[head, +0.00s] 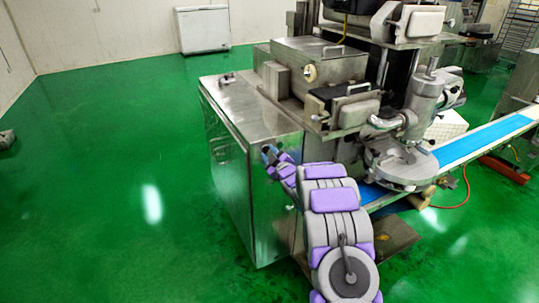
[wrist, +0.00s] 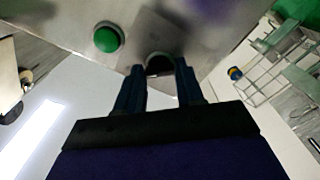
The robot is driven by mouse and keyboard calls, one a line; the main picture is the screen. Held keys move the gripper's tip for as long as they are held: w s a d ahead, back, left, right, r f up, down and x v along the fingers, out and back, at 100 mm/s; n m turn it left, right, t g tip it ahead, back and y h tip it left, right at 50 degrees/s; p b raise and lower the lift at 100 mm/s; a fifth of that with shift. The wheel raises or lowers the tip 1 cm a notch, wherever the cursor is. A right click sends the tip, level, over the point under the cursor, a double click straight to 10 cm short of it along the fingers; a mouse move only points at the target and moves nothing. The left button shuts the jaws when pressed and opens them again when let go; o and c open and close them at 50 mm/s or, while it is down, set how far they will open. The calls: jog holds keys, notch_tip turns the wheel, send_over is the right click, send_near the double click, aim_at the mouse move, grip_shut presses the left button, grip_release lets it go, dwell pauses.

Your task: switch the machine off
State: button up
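The encrusting machine (head: 228,180) stands in the head view as a steel cabinet with its mechanism on top. My gripper (head: 268,151) is close to the cabinet's front face. In the wrist view my gripper (wrist: 159,66) has its two dark fingers apart, pointing at a steel panel (wrist: 65,20). A round green button (wrist: 107,38) is on that panel, left of the fingers. A dark round part (wrist: 160,62) shows between the fingertips; I cannot tell what it is or whether the fingers touch it. No power switch is clearly readable.
A blue-and-white conveyor (head: 480,140) runs off to the right of the machine. A white chest freezer (head: 203,30) stands by the back wall. The green floor (head: 110,150) on the left is mostly clear. A wire rack (wrist: 275,75) shows at the wrist view's right.

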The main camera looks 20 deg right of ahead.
jog(key=shift+o, duration=1.4)
jog(key=shift+f, duration=0.25)
jog(key=shift+o, duration=0.8)
jog(key=shift+r, duration=0.15)
jog(key=shift+s, duration=0.15)
jog(key=s+p, duration=0.2)
jog(key=s, duration=1.5)
jog(key=shift+d, duration=0.4)
